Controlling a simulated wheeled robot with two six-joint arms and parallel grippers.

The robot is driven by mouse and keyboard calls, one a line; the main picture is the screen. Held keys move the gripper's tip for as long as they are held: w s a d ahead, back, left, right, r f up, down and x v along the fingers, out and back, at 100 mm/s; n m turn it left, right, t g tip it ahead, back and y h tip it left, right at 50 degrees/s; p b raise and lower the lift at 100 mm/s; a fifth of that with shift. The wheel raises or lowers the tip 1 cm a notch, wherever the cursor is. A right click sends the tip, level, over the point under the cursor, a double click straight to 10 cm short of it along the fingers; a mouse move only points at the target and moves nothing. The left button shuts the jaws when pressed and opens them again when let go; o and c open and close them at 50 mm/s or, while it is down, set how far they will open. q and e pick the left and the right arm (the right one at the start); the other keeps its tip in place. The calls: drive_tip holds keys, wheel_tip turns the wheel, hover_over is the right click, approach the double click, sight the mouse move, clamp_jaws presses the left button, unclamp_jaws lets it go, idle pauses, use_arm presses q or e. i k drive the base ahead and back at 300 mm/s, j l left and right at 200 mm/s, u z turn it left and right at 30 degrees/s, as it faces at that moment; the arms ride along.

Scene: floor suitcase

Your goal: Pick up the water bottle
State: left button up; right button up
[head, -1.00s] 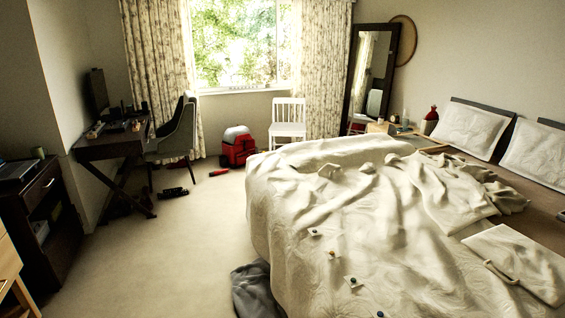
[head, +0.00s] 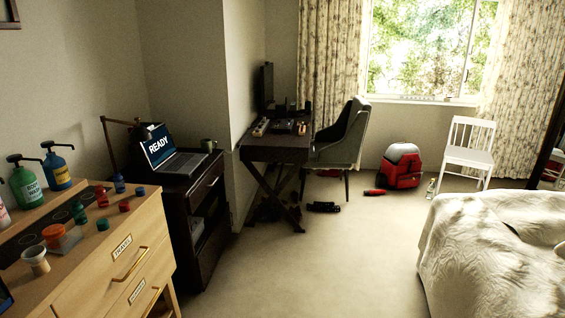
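A small, pale, upright bottle-like thing (head: 431,188) stands on the floor between the red case and the white chair. It is too small to tell for sure whether it is the water bottle. Pump bottles stand on the wooden dresser at the left, a green one (head: 26,183) and a blue one (head: 57,168). Neither of my grippers shows in the head view.
The red case (head: 403,176) and white chair (head: 468,150) stand by the window. A dark desk (head: 275,150) with an office chair (head: 343,140) is left of them. Dark items (head: 323,207) lie on the floor. The bed (head: 490,255) fills the lower right. The carpet (head: 330,265) between is clear.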

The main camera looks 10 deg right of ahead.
sight(430, 189)
drive_tip(key=i+z, duration=0.25)
drive_tip(key=i, duration=0.6)
drive_tip(key=i+j+z, duration=0.1)
drive_tip(key=i+z, duration=0.15)
drive_tip(key=i, duration=2.25)
drive_tip(key=i+z, duration=0.3)
drive_tip(key=i, duration=0.25)
drive_tip(key=i+z, duration=0.35)
drive_tip(key=i, duration=0.25)
drive_tip(key=i+j+z, duration=0.3)
drive_tip(key=i, duration=0.25)
drive_tip(key=i+z, duration=0.25)
drive_tip(key=i, duration=0.35)
drive_tip(key=i+z, duration=0.3)
drive_tip(key=i, duration=0.35)
drive_tip(key=i+l+u, duration=0.1)
drive_tip(key=i+l, duration=0.15)
drive_tip(key=i, duration=0.3)
drive_tip(key=i+l, duration=0.25)
drive_tip(key=i, duration=0.3)
drive_tip(key=i+l+u, duration=0.15)
drive_tip(key=i, duration=0.4)
drive_tip(key=i+l, duration=0.45)
drive_tip(key=i+u, duration=0.05)
drive_tip(key=i, duration=0.05)
